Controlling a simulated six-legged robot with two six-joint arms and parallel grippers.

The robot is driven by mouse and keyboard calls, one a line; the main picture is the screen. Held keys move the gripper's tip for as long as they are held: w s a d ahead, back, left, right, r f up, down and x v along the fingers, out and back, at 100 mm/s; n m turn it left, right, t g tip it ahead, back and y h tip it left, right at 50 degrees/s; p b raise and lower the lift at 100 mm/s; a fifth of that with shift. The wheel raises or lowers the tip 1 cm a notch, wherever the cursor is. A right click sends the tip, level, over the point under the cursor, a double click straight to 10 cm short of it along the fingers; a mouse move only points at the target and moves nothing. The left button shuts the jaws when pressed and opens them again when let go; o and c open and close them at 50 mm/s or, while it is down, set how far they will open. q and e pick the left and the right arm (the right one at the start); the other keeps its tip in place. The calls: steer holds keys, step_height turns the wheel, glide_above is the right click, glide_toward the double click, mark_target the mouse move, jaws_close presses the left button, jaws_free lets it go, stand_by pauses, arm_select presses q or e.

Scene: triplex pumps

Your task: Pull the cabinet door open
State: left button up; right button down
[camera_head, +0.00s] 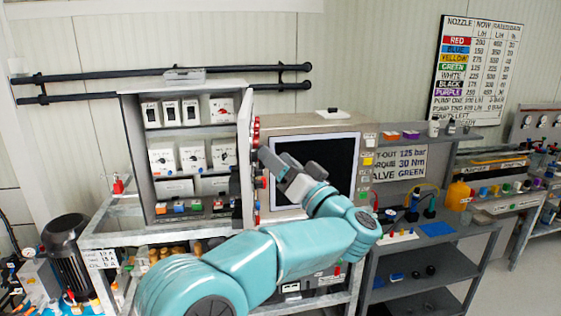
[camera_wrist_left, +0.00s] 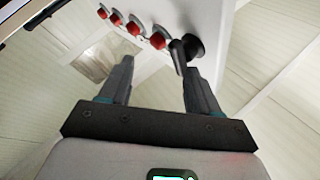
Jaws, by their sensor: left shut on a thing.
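The grey cabinet (camera_head: 128,150) stands on a bench, its front open. Its door (camera_head: 246,150) is swung out and shows nearly edge-on at the cabinet's right side, with red knobs on its outer face. In the wrist view the white door (camera_wrist_left: 205,15) has a row of red knobs and a black handle (camera_wrist_left: 180,55). My left gripper (camera_head: 268,160) is at the outer face of the door. My right gripper is out of view.
Inside the cabinet are rows of white switch boxes (camera_head: 193,157). A grey-framed screen unit (camera_head: 318,165) stands close to the right of the door. A motor (camera_head: 68,250) is at the left. A shelf cart (camera_head: 425,262) stands at the right.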

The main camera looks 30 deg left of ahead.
arm_select(q)
steer(key=shift+a, duration=0.1)
stand_by(0.3)
steer(key=b+v, duration=0.6)
steer(key=v, duration=1)
steer(key=shift+f, duration=0.2)
